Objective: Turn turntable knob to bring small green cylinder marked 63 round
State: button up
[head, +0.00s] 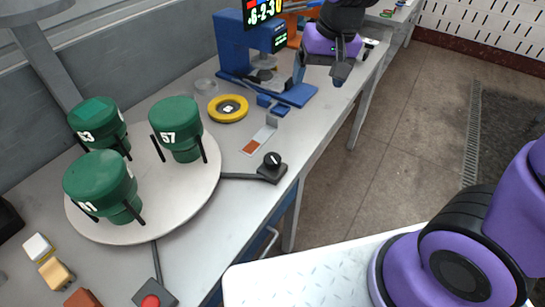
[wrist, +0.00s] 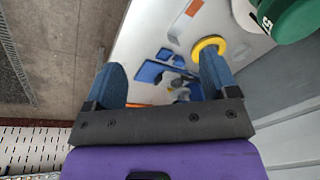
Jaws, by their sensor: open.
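The round turntable (head: 190,200) carries three green cylinders. The small one marked 63 (head: 98,126) stands at its back left. One marked 57 (head: 177,125) stands at the back right, and a larger one (head: 101,187) at the front has a partly hidden number. The black turntable knob (head: 272,161) sits on a dark base at the bench's front edge, right of the turntable, with an arm linking the two. My gripper (head: 321,70) is open and empty, beyond and right of the knob. In the wrist view its spread fingers (wrist: 160,78) show; the knob does not.
A blue device (head: 243,48) with a display and a yellow ring (head: 228,108) stand behind the knob. A red button box (head: 152,299) and small blocks (head: 50,263) lie at the front left.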

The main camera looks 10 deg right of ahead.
jog(key=w+a+f+g, duration=0.1)
jog(key=w+a+f, duration=0.2)
jog(key=a+f, duration=0.3)
jog(key=h, duration=0.1)
send_over(272, 158)
notch_tip(272, 158, down, 10)
jog(key=shift+g, duration=0.3)
notch_tip(272, 158, down, 11)
jog(key=shift+f, duration=0.1)
jog(key=c, duration=0.9)
